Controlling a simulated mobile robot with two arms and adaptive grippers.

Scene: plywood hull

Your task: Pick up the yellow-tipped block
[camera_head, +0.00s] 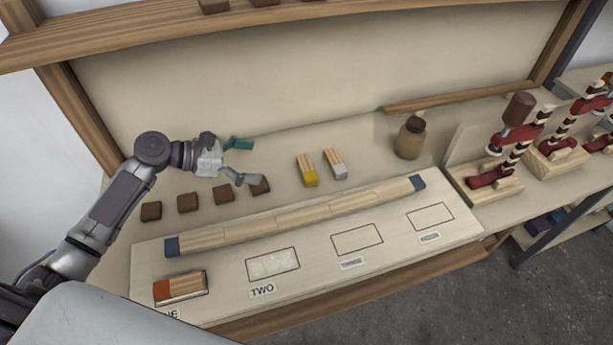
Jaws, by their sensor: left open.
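The yellow-tipped block (307,170) lies on the bench behind the long wooden strip. Its yellow end faces me and its bare wood end points to the back. A white-tipped block (335,163) lies just to its right, with a small gap. My left gripper (247,162) is open and empty, to the left of the yellow-tipped block and apart from it. One finger is above the rightmost small brown block (260,186) in the picture; I cannot tell whether they touch. My right gripper is not in view.
A long wooden strip with blue ends (300,217) lies in front. The front board (215,265) has marked outlines, and an orange-tipped block (181,287) lies on its left one. A brown jar (410,139) and red clamps (516,139) stand to the right. A shelf (120,33) overhangs the back.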

